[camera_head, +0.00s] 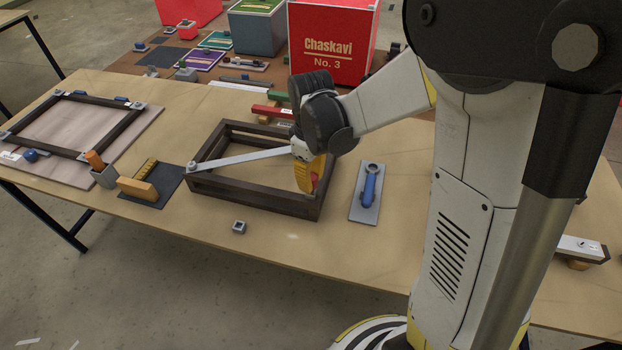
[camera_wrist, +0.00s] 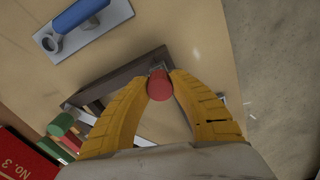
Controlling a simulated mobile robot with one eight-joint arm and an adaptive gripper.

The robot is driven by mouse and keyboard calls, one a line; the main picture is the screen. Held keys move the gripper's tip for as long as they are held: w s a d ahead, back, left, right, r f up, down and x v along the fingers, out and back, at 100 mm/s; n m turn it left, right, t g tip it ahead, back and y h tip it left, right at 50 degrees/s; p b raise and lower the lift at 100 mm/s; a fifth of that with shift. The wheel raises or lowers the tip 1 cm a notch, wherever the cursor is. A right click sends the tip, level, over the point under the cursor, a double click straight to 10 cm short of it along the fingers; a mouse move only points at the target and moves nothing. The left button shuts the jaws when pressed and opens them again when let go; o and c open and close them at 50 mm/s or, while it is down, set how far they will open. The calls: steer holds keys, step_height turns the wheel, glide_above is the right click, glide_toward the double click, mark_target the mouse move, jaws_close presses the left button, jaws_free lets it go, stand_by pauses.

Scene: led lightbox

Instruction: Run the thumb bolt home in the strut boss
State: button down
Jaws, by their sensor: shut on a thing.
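The red thumb bolt head (camera_wrist: 160,88) sits between the yellow fingertips of my gripper (camera_wrist: 162,82) in the wrist view. My gripper (camera_head: 308,184) is shut on it, pointing down over the right front part of the dark open frame (camera_head: 235,197). A small grey fitting (camera_wrist: 157,69) shows just beyond the bolt at the frame corner; I cannot tell whether it is the strut boss. The pale strut (camera_head: 240,158) runs from the frame's left corner toward my gripper, which hides its right end. The bolt's shank and its seating are hidden.
A blue-handled tool on a grey plate (camera_head: 357,207) lies right of the frame. A small grey block (camera_head: 239,227) lies in front. A dark mat (camera_head: 170,174) with a yellow-orange block is at left. A red box (camera_head: 332,42) stands behind. The table front is mostly clear.

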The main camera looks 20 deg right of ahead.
steer(key=shift+f+b, duration=0.8)
steer(key=shift+f, duration=0.2)
